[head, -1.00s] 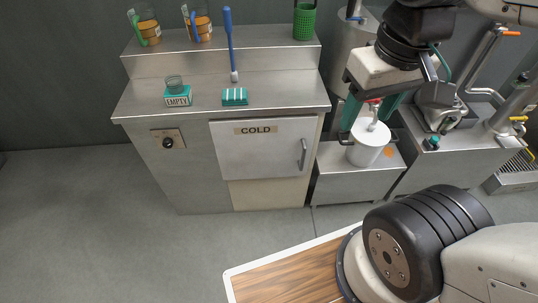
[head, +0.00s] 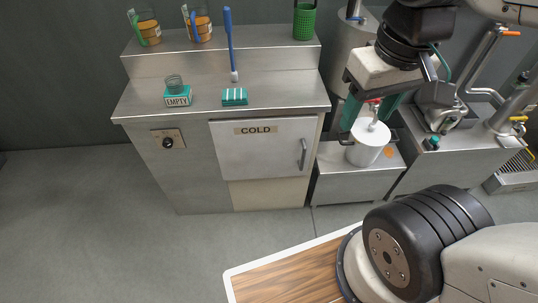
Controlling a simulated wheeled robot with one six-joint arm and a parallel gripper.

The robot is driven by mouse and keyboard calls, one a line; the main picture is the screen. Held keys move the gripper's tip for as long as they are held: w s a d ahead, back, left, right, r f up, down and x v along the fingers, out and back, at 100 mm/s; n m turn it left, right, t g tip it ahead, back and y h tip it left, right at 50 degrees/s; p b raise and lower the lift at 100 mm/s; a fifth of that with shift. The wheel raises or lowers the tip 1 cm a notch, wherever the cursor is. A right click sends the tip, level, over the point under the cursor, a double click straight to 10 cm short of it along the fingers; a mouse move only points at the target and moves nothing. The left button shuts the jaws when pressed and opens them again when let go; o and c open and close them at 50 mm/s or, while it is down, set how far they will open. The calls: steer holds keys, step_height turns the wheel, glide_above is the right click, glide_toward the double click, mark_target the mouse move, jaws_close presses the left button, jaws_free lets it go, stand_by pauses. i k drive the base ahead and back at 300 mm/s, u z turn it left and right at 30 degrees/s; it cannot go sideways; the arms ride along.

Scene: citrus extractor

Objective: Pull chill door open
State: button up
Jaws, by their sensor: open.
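The chill door (head: 262,160) is a flat steel panel marked COLD on the front of the steel cabinet, and it looks shut. Its upright bar handle (head: 303,154) is at the door's right side. My gripper (head: 366,115) hangs to the right of the door, apart from the handle. Its green fingers are spread, and in the picture a white pot (head: 368,142) shows below and between them. I cannot tell whether the fingers touch the pot.
A dial (head: 168,142) is left of the door. The cabinet top holds an EMPTY-labelled block (head: 178,99) with a small jar and a teal striped block (head: 235,96). The low steel stand (head: 345,186) is right of the cabinet. Floor before the door is clear.

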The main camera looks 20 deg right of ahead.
mark_target(253, 147)
steer(key=z, duration=2.1)
steer(key=k, duration=0.35)
steer(key=u, duration=1.6)
